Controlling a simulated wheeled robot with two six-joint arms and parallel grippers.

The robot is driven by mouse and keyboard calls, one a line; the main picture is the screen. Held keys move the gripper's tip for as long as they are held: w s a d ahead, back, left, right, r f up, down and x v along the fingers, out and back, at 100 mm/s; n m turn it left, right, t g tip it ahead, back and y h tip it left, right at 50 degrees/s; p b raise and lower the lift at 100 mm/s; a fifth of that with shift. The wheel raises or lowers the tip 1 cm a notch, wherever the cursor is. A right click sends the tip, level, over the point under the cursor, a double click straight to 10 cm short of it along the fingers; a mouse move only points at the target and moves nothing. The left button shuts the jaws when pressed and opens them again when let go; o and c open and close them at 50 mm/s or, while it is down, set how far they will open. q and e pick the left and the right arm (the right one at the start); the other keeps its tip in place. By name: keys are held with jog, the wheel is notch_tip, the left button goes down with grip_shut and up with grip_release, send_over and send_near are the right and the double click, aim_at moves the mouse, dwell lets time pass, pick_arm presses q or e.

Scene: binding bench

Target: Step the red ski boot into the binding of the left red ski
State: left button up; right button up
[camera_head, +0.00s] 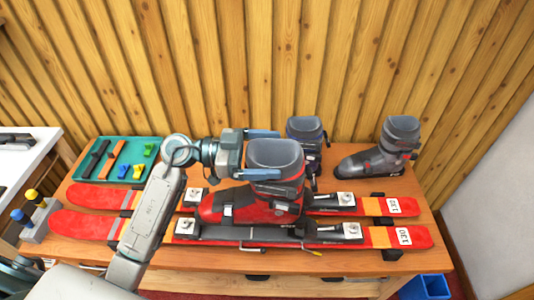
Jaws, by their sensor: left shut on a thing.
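The red ski boot (256,207) with a grey cuff stands upright, toe to the left. My left gripper (268,154) reaches in from the left and is shut on its cuff, one blue finger on the far side and one on the near side. Two red skis lie side by side with tips to the left, a near one (85,225) and a far one (92,196). The near ski has a toe piece (185,228) and a heel piece (352,231). The boot sole shows just above the near binding; whether it touches is unclear. The boot partly hides the far ski. My right gripper is not in view.
A grey boot (380,155) and a dark boot (306,130) stand behind the skis. A teal tray (150,143) with straps and clips lies back left. A tool rack (40,220) stands at the left. A blue bin (427,288) is at the lower right.

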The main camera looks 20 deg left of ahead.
pick_arm(q)
jog(key=shift+f+b, duration=1.35)
jog(key=shift+b, duration=0.35)
jog(key=shift+f, duration=1.55)
jog(key=shift+p, duration=0.85)
